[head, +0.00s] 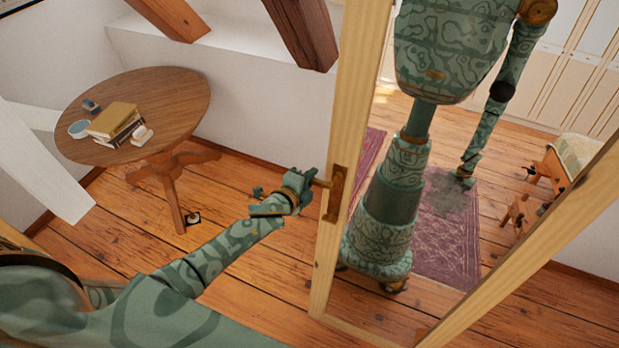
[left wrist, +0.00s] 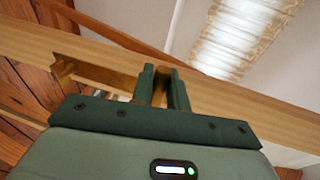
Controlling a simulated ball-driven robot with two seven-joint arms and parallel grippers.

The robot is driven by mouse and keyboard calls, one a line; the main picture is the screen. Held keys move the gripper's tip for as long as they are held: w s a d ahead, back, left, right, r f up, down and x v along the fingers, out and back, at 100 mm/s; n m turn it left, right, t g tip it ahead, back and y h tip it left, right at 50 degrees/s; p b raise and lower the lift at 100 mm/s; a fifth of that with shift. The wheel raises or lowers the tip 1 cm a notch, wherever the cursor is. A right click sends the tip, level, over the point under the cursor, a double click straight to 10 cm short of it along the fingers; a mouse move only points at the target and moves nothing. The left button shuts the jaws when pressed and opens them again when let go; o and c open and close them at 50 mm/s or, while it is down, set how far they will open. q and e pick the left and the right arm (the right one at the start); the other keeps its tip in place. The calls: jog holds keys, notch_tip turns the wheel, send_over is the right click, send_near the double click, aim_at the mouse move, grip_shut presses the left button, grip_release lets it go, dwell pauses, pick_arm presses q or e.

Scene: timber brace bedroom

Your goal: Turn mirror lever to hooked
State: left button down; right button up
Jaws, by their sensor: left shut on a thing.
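The mirror is tall, with a pale wooden frame (head: 350,95), and stands right of centre in the head view. A brown metal lever (head: 321,183) sticks out to the left from its plate (head: 336,194) on the frame's left post. My left gripper (head: 306,182) is at the lever's outer end and shut on it; the fingers hide that end. In the left wrist view the two dark green fingers (left wrist: 164,86) stand close together in front of the wooden frame (left wrist: 225,97). My right gripper itself is out of view.
A round wooden table (head: 180,97) with books (head: 115,121) and a blue bowl (head: 79,129) stands at the back left. Dark sloping timbers (head: 303,30) hang above. The mirror glass reflects my body, a purple rug and small furniture.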

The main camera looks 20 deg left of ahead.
pick_arm(q)
jog(key=c, duration=1.4)
grip_release()
jog(key=shift+s, duration=0.15)
jog(key=p+v, duration=0.1)
jog(key=v, duration=1.5)
jog(key=shift+r, duration=0.1)
jog(key=s+a+f+n+g+y+b, duration=0.15)
jog(key=s+f+n, duration=0.3)
jog(key=f, duration=0.65)
jog(key=s+a+f+n+g+b, duration=0.3)
jog(key=s+f, duration=0.2)
jog(key=f, duration=0.6)
jog(key=s+a+f+n+g+y+b, duration=0.1)
jog(key=s+a+f+n+g+b, duration=0.3)
jog(key=f, duration=0.7)
jog(key=s+d+f+n+g+b, duration=0.2)
jog(key=s+f+b, duration=0.4)
jog(key=s+f, duration=0.5)
jog(key=s+d+f+n+g+b, duration=0.2)
jog(key=s+d+f+b, duration=0.3)
jog(key=s+f, duration=0.7)
jog(key=shift+f+g+b, duration=0.45)
jog(key=shift+f+b, duration=0.25)
jog(key=shift+f, duration=0.05)
